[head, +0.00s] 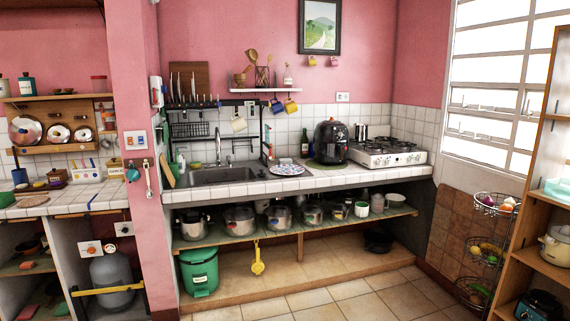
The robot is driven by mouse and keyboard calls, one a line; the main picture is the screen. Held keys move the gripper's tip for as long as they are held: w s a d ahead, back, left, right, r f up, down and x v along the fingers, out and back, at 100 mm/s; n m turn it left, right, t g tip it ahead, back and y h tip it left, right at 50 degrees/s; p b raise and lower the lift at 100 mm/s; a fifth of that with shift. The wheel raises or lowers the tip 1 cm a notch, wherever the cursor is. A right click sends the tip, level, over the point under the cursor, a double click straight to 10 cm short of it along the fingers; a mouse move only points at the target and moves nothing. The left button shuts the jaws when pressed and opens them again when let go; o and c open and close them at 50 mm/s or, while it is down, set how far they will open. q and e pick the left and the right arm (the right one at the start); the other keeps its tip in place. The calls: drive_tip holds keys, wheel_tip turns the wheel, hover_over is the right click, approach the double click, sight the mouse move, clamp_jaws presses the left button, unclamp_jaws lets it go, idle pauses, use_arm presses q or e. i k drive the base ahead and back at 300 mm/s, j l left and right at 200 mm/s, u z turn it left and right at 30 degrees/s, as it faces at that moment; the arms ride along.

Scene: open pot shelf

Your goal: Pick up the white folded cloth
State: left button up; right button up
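I cannot make out a white folded cloth for certain in the head view. A flat white and blue patterned round piece (287,169) lies on the tiled counter right of the sink; it looks like a plate. A pale, whitish-teal box-like item (558,190) sits on the right-hand shelf, cut by the picture's edge; I cannot tell what it is. Neither of my grippers is in view.
The tiled counter (330,180) holds a sink (215,175), a black appliance (330,142) and a white stove (388,153). Several pots stand on the open shelf (290,228) below. A green bin (199,272) stands beneath. The tiled floor (350,300) in front is clear.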

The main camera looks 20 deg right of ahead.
sight(283, 162)
drive_tip(key=i+l+z, duration=0.45)
drive_tip(key=i, duration=0.2)
drive_tip(key=i+z, duration=0.5)
drive_tip(key=i, duration=0.7)
drive_tip(key=i+l+u, duration=0.1)
drive_tip(key=i+u, duration=0.3)
drive_tip(key=i, duration=0.15)
drive_tip(key=i+l+u, duration=0.35)
drive_tip(key=i, duration=0.15)
drive_tip(key=i+l+u, duration=0.2)
drive_tip(key=u, duration=0.25)
drive_tip(key=i+l+u, duration=0.35)
drive_tip(key=u, duration=0.15)
